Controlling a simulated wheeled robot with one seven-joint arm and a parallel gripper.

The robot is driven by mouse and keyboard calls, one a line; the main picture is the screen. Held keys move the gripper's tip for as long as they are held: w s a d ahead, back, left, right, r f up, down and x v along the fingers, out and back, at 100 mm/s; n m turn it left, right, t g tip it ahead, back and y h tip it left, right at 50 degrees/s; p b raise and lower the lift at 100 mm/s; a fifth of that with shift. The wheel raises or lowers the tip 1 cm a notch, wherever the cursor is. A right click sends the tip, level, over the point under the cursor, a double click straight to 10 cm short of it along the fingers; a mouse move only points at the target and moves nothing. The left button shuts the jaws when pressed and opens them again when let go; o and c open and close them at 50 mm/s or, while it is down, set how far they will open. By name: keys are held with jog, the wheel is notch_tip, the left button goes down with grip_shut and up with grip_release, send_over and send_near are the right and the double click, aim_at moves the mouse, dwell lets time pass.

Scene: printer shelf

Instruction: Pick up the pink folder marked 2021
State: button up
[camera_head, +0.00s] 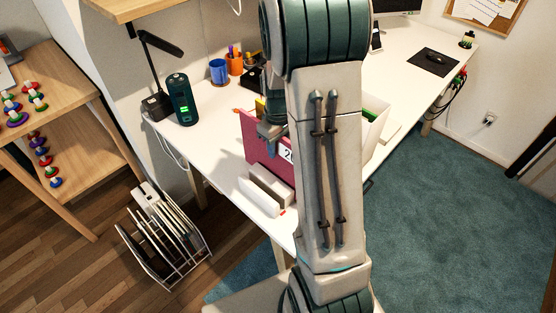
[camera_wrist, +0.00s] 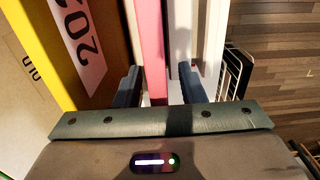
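The pink folder (camera_head: 256,148) stands upright on the white desk in the head view. In the wrist view the folder's pink edge (camera_wrist: 150,45) runs between the two fingers of my gripper (camera_wrist: 160,78). The fingers are apart, one on each side of the folder, with a visible gap at the right finger. Contact at the left finger is unclear. In the head view part of my gripper (camera_head: 271,135) shows at the folder's face, and my arm covers much of it.
A yellow folder (camera_wrist: 48,45) with a label partly reading "202" stands close left of the pink one. A white upright piece (camera_wrist: 212,50) is close right. The white desk (camera_head: 215,150) holds a dark green cylinder (camera_head: 182,99) and a lamp. A rack (camera_head: 165,240) stands on the floor.

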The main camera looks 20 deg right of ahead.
jog(key=shift+f, duration=0.1)
jog(key=shift+c, duration=0.3)
grip_shut()
